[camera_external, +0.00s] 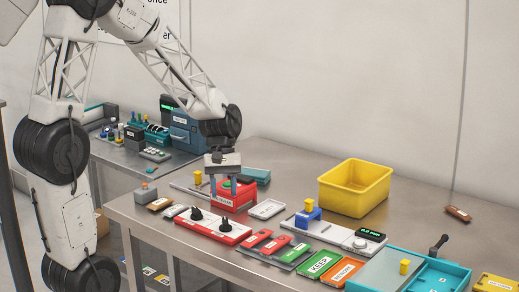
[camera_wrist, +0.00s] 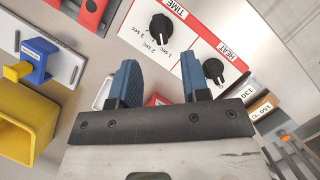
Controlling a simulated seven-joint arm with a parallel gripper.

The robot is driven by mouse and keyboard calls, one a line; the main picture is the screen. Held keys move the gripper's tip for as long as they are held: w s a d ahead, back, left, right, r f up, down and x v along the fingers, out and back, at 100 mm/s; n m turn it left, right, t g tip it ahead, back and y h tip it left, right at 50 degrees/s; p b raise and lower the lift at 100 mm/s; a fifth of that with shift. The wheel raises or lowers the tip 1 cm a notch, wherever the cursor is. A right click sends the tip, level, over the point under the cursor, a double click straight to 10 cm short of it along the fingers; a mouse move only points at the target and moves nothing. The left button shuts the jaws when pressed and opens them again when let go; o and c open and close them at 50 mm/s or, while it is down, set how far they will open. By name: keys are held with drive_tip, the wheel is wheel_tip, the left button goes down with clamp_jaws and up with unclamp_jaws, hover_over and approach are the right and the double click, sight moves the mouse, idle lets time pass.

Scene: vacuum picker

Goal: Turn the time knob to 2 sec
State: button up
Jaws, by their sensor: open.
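The black time knob (camera_wrist: 162,28) sits on a white panel with a red TIME strip, in the upper middle of the wrist view. Its white mark points down in the picture, towards small sec labels; the exact setting is hard to read. In the external view this knob (camera_external: 232,221) is the right one of two on the red-and-white panel (camera_external: 212,232). The heat knob (camera_wrist: 214,71) is the other. My gripper (camera_external: 222,190) is open and empty, its blue fingers at the red box with a green button, apart from the knobs. The fingers (camera_wrist: 161,82) also show in the wrist view.
The red box (camera_external: 237,194) stands behind the panel. A yellow bin (camera_external: 355,188), a white device with a green display (camera_external: 370,235), and red and green tiles (camera_external: 318,264) lie to the right.

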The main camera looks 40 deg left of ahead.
sight(225, 220)
drive_tip(key=shift+f, duration=0.1)
drive_tip(key=shift+x, duration=3.85)
clamp_jaws()
